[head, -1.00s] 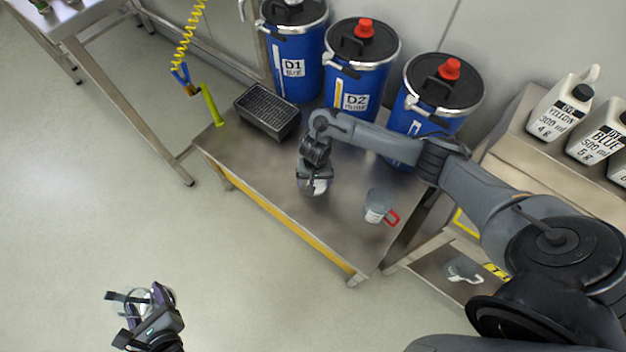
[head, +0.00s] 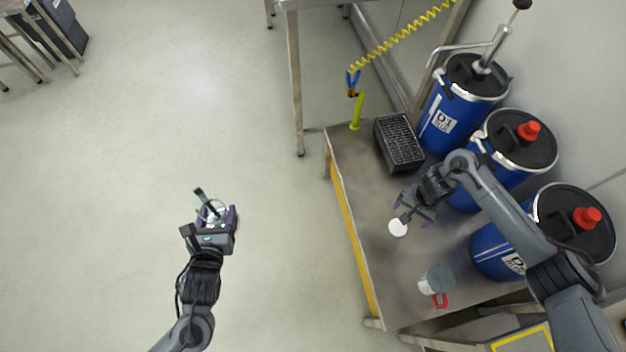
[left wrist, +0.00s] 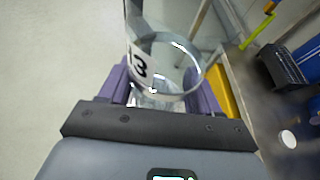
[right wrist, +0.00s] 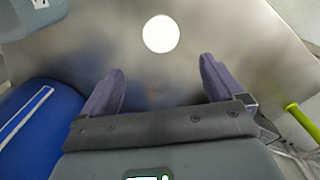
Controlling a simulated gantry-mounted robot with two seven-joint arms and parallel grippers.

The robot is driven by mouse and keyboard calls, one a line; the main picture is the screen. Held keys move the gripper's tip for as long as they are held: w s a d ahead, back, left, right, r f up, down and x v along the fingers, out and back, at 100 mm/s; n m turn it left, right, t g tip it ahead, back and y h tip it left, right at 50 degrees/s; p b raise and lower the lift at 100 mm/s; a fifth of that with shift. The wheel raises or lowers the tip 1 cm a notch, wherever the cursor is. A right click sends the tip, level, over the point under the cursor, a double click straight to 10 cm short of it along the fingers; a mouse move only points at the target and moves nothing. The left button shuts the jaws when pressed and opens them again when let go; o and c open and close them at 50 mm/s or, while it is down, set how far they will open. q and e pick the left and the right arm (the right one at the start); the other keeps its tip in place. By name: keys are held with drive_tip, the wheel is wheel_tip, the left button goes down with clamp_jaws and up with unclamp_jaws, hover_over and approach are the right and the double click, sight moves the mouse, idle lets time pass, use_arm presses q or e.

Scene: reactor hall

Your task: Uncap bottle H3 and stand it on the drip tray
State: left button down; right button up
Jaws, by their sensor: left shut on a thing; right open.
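A clear bottle marked 3 (left wrist: 143,68) is in my left gripper (head: 216,214), held over the open floor left of the bench. Its wide round mouth shows no cap in the left wrist view. A white round cap (head: 398,228) appears to lie on the bench top. It also shows in the right wrist view (right wrist: 160,34), just beyond the fingertips and apart from them. My right gripper (right wrist: 163,84) is open and empty above the bench. The black, grated drip tray (head: 401,142) sits empty at the bench's far end, and also shows in the left wrist view (left wrist: 282,64).
Blue drums, including D1 (head: 450,118), stand along the right of the bench. Floor left of the bench is clear.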

drive_tip(key=s+a+r+n+t+y, duration=0.15)
drive_tip(key=a+n, duration=0.25)
drive_tip(key=a, duration=0.6)
drive_tip(key=s+a+r+n+t+y, duration=0.1)
drive_tip(key=s+a+n+t, duration=0.2)
drive_tip(key=a, duration=0.7)
drive_tip(key=s+d+r+n+h, duration=0.1)
drive_tip(key=s+d+r, duration=0.3)
drive_tip(key=s, duration=0.3)
drive_tip(key=s+d+r+n+h, duration=0.1)
drive_tip(key=s+d+r+n, duration=0.1)
drive_tip(key=s+d+r, duration=0.3)
drive_tip(key=s+g, duration=0.1)
drive_tip(key=s, duration=0.2)
drive_tip(key=shift+r+n, duration=0.15)
drive_tip(key=shift+n, duration=0.15)
drive_tip(key=shift+r+p, duration=0.2)
drive_tip(key=shift+p, duration=0.25)
